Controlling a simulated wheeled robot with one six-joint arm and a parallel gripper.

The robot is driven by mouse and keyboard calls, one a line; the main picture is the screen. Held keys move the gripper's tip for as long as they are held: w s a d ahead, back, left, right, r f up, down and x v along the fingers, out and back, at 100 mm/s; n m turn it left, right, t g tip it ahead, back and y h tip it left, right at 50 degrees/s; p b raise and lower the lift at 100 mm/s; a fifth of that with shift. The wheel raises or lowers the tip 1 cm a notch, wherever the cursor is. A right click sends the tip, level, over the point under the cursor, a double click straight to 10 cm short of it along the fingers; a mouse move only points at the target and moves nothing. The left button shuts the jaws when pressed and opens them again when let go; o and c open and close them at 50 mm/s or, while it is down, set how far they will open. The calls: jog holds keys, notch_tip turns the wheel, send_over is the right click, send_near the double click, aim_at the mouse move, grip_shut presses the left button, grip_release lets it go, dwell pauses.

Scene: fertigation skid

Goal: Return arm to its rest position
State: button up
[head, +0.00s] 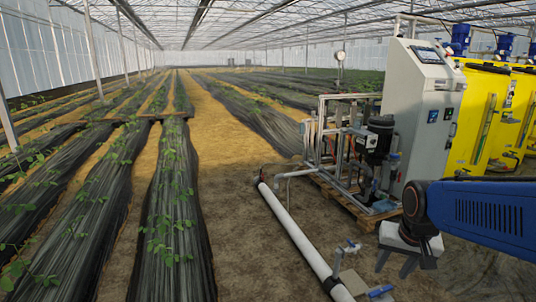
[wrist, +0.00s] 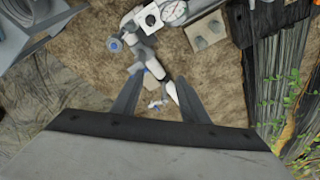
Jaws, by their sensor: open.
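My arm's blue link (head: 485,215) reaches in from the right edge of the head view. My gripper (head: 395,267) hangs below its dark wrist joint, fingers pointing down, in front of the skid. In the wrist view my gripper (wrist: 158,77) shows two dark fingers spread apart with nothing held between them. Beneath the fingers lie a white pipe (wrist: 146,52) and bare soil. I cannot tell the exact height above them.
A metal-framed pump skid (head: 340,150) on a pallet and a grey control cabinet (head: 420,105) stand close beyond the gripper. Yellow tanks (head: 484,110) are behind. A white ground pipe (head: 295,235) with blue-handled valves runs left of the gripper.

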jog(key=s+a+r+n, duration=0.1)
jog(key=s+n, duration=0.1)
jog(key=s, duration=0.5)
jog(key=s+a+r+n+t, duration=0.1)
jog(key=s+a, duration=0.1)
jog(key=s, duration=0.4)
jog(key=shift+s+r+n, duration=0.25)
jog(key=shift+s+n, duration=0.15)
jog(key=shift+s, duration=0.3)
jog(key=shift+c, duration=0.8)
